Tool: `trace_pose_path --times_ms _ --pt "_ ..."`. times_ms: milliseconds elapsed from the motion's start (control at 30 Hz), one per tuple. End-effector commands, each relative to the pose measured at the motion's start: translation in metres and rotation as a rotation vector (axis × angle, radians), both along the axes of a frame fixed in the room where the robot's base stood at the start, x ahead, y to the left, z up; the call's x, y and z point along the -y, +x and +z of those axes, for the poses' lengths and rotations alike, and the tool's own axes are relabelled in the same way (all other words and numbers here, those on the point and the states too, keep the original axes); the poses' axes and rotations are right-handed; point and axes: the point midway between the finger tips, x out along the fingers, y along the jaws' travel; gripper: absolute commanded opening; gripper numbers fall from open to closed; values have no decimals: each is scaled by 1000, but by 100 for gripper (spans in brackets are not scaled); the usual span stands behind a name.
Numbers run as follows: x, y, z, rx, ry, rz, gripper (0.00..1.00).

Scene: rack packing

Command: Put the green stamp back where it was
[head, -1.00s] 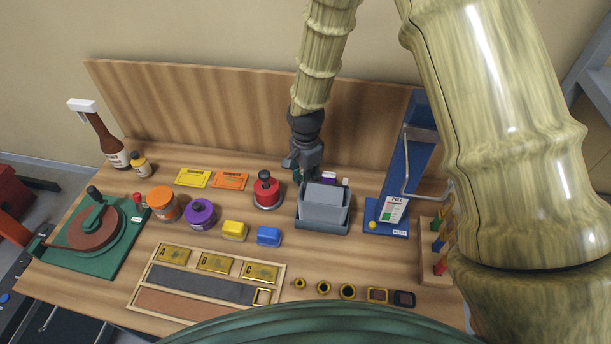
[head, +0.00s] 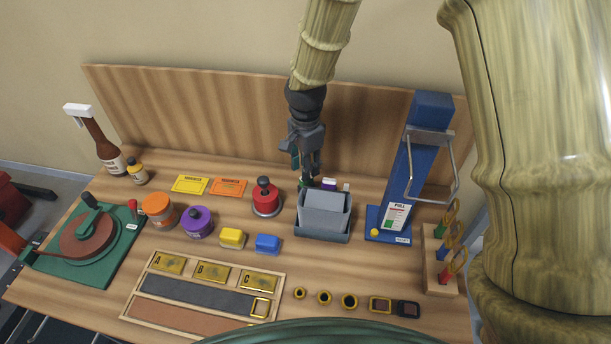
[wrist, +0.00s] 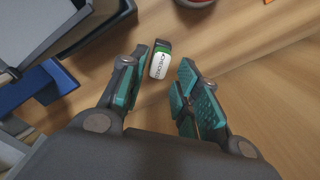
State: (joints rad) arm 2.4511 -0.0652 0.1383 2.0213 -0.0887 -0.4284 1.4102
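The green stamp, a small block with a green band, dark end and white lettered label, shows in the wrist view (wrist: 159,60). It is just beyond my gripper's fingertips, nearer the left finger. My gripper (wrist: 168,82) is open, its teal-padded fingers apart, with nothing clearly held between them. In the head view my gripper (head: 310,175) points down behind the grey tray (head: 322,232). Only a bit of green shows below the fingers there; the rest of the stamp is hidden.
A purple-and-white block (head: 328,184) stands close on the right of my gripper, behind the tray. The blue press (head: 402,190) is farther right.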

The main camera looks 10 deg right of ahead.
Motion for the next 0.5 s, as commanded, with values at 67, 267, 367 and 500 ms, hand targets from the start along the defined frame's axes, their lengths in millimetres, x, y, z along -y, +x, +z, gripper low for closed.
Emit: trace_pose_path --times_ms 67,267,367,500 --pt "0 1 9 2 0 -1 32" --pt "0 1 31 2 0 -1 32" --pt "0 0 39 1 0 0 32" --pt "0 0 46 0 0 0 32"
